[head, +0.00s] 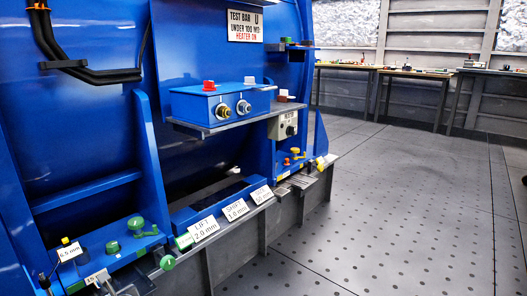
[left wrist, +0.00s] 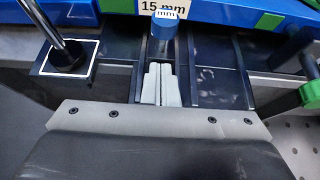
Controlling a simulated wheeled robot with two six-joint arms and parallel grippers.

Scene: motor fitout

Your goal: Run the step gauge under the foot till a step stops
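In the left wrist view my left gripper (left wrist: 162,70) reaches in from the bottom, with its pale fingers close together. A blue upright cylinder (left wrist: 164,45) with a white top marked "mm" stands right at the fingertips, between dark rails. Its lower end is hidden, and I cannot tell whether the fingers hold it. A "15 mm" label (left wrist: 140,5) is behind it. I cannot clearly make out the step gauge or the foot in the head view, where the large blue motor housing (head: 95,150) fills the left. Neither gripper shows clearly there.
A green knob (head: 167,262) juts from the front edge; it also shows in the left wrist view (left wrist: 311,94). A dark rod (left wrist: 50,25) stands left of the fingers. Labelled cards, including "LIFT 2.0 mm" (head: 204,229), line the ledge. The floor (head: 400,210) at right is clear.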

